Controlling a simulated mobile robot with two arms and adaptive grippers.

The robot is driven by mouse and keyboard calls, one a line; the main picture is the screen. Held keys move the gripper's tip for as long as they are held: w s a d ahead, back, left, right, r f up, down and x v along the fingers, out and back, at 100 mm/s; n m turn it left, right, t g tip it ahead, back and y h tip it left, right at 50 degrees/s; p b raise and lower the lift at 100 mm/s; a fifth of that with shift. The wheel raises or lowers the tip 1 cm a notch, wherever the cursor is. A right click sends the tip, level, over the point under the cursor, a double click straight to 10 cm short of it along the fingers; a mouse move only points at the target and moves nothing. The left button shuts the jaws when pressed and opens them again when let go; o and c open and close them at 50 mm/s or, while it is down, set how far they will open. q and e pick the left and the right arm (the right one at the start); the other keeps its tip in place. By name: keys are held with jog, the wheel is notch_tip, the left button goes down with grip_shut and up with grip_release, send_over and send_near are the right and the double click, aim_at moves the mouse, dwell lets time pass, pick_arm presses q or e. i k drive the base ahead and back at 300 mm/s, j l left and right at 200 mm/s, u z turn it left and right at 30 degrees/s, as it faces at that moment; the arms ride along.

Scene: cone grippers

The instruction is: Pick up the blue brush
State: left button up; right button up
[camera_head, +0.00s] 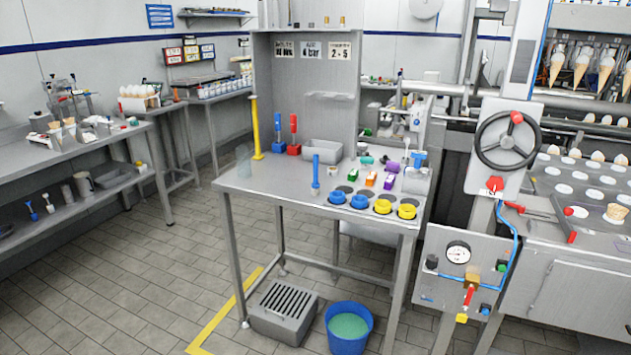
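A steel worktable (270,188) stands in the middle of the view. A slim blue upright tool (315,172), which looks like a brush, stands near the middle of its top. Another blue-handled tool (278,124) stands upright in a blue block (278,147) at the back left, beside a red-handled one (293,127) in a red block. I cannot tell for certain which blue tool is the blue brush, as the bristles are too small to make out. Neither of my grippers is in view.
Blue cups (337,197) and yellow cups (383,206) line the table's front right edge. A grey tray (321,153) and small coloured items sit behind. A yellow post (255,128) rises at the left. A blue bucket (348,344) stands below. The table's front left is clear.

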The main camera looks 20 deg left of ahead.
aim_at(316, 185)
jog(key=i+j+z, duration=0.1)
jog(key=i+j, duration=0.15)
jog(key=i+j+z, duration=0.1)
jog(key=i+j, duration=0.15)
jog(key=j, duration=0.25)
jog(key=i+j+z, duration=0.1)
jog(key=j, duration=0.25)
jog(key=i, duration=0.1)
